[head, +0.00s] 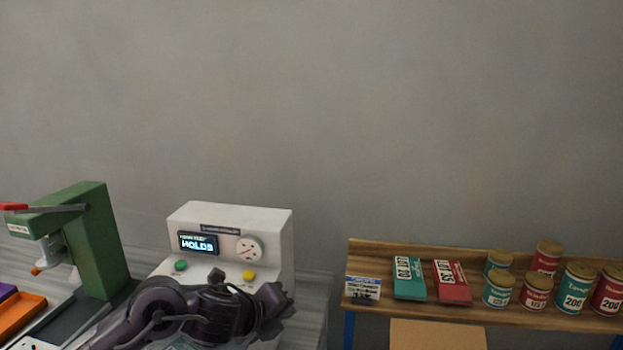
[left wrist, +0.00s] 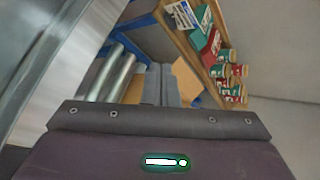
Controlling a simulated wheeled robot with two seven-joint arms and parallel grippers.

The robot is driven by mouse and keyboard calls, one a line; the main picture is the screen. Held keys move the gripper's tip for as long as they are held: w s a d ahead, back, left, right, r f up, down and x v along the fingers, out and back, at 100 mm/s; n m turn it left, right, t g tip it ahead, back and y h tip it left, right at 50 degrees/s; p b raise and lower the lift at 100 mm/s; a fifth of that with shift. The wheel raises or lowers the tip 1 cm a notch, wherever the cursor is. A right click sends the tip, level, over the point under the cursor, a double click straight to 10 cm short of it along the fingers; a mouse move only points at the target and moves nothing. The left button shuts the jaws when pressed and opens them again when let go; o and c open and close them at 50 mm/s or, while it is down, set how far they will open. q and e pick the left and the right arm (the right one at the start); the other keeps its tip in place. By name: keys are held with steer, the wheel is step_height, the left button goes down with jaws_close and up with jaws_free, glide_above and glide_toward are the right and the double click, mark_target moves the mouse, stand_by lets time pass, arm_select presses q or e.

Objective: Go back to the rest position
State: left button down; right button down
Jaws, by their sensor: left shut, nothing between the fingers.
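My left gripper (head: 276,298) is at the lower middle of the head view, in front of the white machine (head: 230,220) with a lit display, a dial, a green button and a yellow button. The arm hides the machine's lower front. In the left wrist view the two grey fingers (left wrist: 160,84) are side by side and shut, with nothing held. I cannot tell whether the gripper touches the machine. My right gripper is in neither view.
A green press (head: 98,240) and an orange tray (head: 22,318) stand at the left. A wooden shelf (head: 400,252) at the right holds teal and red packets and several cans. A cardboard box (head: 438,335) is below it. The wall above is bare.

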arm_select(q)
steer(key=s+d+f+n+t, duration=0.1)
steer(key=s+d+f+n, duration=0.25)
steer(key=s+n, duration=0.55)
steer(key=s+a+f+n+g+y, duration=0.3)
steer(key=s+a+f+n, duration=0.3)
steer(key=s+a+n, duration=0.35)
steer(key=s+a+f+n+g+y, duration=0.3)
steer(key=s+a+f+n+g, duration=0.1)
steer(key=s+a+f+n, duration=0.45)
steer(key=s+f+n, duration=0.1)
steer(key=s+f, duration=0.2)
steer(key=f, duration=2.7)
steer(key=s+a+f+g, duration=0.2)
steer(key=s+a+f, duration=0.1)
steer(key=s+f, duration=1.3)
steer(key=s, duration=0.2)
steer(key=shift+s, duration=0.35)
